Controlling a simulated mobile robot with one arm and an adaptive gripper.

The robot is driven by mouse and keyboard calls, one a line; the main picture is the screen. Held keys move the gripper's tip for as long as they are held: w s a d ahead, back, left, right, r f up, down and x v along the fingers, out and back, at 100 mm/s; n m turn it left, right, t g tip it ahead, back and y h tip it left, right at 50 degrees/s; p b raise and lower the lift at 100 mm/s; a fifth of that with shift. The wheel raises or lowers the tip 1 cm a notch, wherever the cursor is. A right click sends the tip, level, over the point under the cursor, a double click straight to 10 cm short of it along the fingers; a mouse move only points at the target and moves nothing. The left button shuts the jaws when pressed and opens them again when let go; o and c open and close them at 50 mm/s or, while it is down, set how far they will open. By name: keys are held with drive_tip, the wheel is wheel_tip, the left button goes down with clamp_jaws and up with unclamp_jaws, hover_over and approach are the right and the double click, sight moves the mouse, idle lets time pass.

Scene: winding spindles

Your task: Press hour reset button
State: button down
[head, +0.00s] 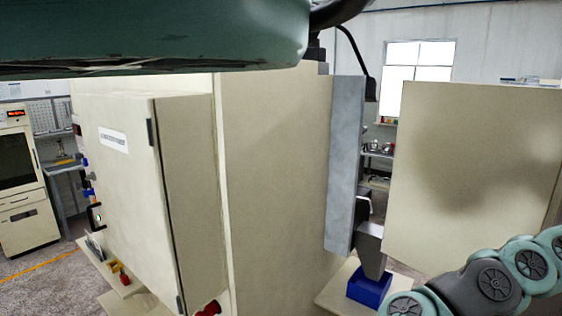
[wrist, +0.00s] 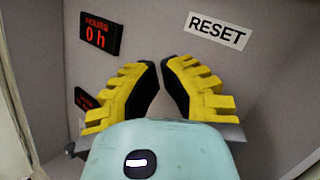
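In the wrist view a white label reading RESET (wrist: 216,31) is on a grey panel (wrist: 160,22), above and to the right of my fingertips. A black display with red text HOURS and 0 h (wrist: 96,36) is at the upper left of the same panel. My gripper (wrist: 160,64) has yellow ridged fingers with black pads, close together at the tips, with nothing seen between them. It points at the panel below the label; I cannot tell whether it touches. No reset button shows; my fingers cover part of the panel. My gripper is not visible in the head view.
A second dark display with red text (wrist: 86,100) is partly hidden by my left finger. In the head view a large beige cabinet (head: 275,190) fills the middle, with a side box (head: 130,190) at left. Another beige panel (head: 470,170) stands at right, close to my arm.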

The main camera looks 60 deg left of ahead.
drive_tip(key=shift+a, duration=0.15)
drive_tip(key=shift+s+a+b, duration=0.25)
drive_tip(key=shift+a+b, duration=0.1)
drive_tip(key=shift+a, duration=0.45)
drive_tip(key=shift+s+a+b, duration=0.3)
drive_tip(key=shift+a+b, duration=0.1)
drive_tip(key=shift+a, duration=0.35)
drive_tip(key=shift+s+a+b, duration=0.25)
drive_tip(key=shift+a+b, duration=0.1)
drive_tip(key=shift+a, duration=0.45)
